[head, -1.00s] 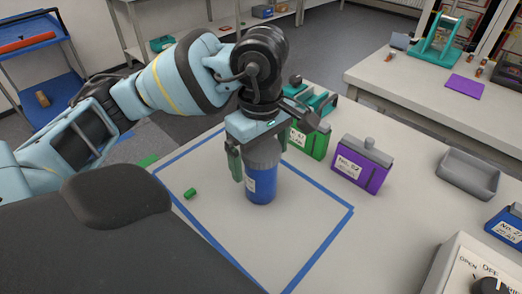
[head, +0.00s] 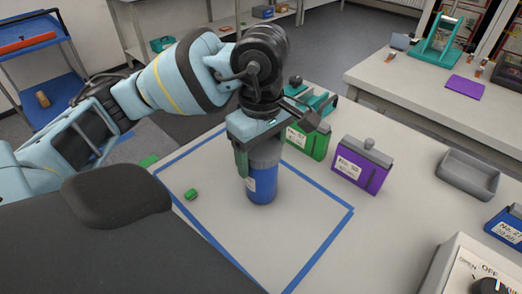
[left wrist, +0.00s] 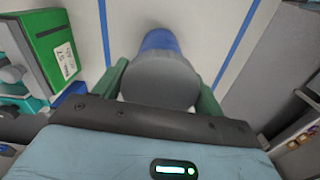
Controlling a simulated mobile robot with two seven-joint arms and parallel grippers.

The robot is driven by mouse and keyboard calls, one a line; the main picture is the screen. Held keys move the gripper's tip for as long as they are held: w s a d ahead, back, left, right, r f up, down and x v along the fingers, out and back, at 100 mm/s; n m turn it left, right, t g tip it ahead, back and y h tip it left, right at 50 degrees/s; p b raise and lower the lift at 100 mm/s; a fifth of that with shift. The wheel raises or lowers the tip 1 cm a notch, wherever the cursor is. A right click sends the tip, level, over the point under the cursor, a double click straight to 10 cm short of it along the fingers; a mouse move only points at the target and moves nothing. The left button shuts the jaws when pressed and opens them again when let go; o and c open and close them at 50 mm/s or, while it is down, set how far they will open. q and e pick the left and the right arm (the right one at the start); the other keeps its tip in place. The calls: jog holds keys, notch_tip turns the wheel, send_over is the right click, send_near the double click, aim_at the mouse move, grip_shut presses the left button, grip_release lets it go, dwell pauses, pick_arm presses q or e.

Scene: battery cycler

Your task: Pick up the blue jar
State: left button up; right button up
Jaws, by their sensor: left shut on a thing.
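The blue jar (head: 262,186) with a grey lid stands upright on the light mat (head: 300,225) framed by blue tape. My left gripper (head: 262,168) is above it with its fingers pointing down, shut on the jar around its upper part. In the left wrist view the grey lid (left wrist: 162,82) sits between the two green fingers, with the blue body (left wrist: 160,40) beyond it. The jar's base appears to rest on the mat. My right gripper is not in view.
A green box (head: 308,142) and a purple box (head: 361,166) stand behind and right. A grey tray (head: 468,175) and a control box (head: 470,265) are further right.

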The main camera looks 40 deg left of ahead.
aim_at(262, 146)
pick_arm(q)
notch_tip(262, 146, up, 3)
jog(key=shift+r+p, duration=0.2)
jog(key=shift+p, duration=0.55)
jog(key=s+a+r+p, duration=0.1)
jog(key=s+p, duration=0.6)
jog(key=s, duration=0.9)
jog(key=shift+r+p, duration=0.2)
jog(key=shift+p, duration=0.2)
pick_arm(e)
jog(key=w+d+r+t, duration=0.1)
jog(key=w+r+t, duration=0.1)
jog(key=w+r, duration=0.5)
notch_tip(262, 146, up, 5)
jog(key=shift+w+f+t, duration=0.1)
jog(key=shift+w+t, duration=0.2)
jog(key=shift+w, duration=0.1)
pick_arm(q)
jog(key=shift+a, duration=0.1)
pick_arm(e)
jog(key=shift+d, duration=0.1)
pick_arm(q)
jog(key=shift+f, duration=0.1)
